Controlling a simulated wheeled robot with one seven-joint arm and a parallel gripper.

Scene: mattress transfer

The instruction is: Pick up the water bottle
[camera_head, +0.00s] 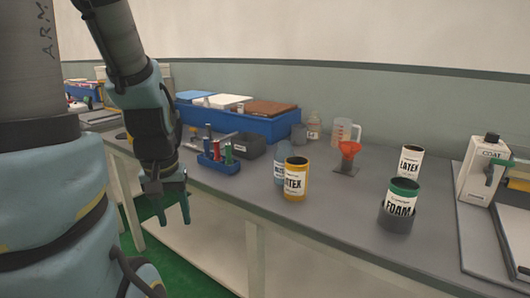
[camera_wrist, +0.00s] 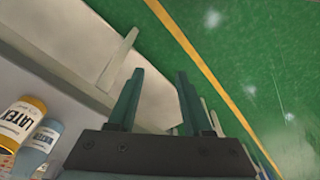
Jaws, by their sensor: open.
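A blue rack of small tubes (camera_head: 218,163) stands on the bench between my gripper and the bottle. A blue tray (camera_head: 285,128) is behind.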

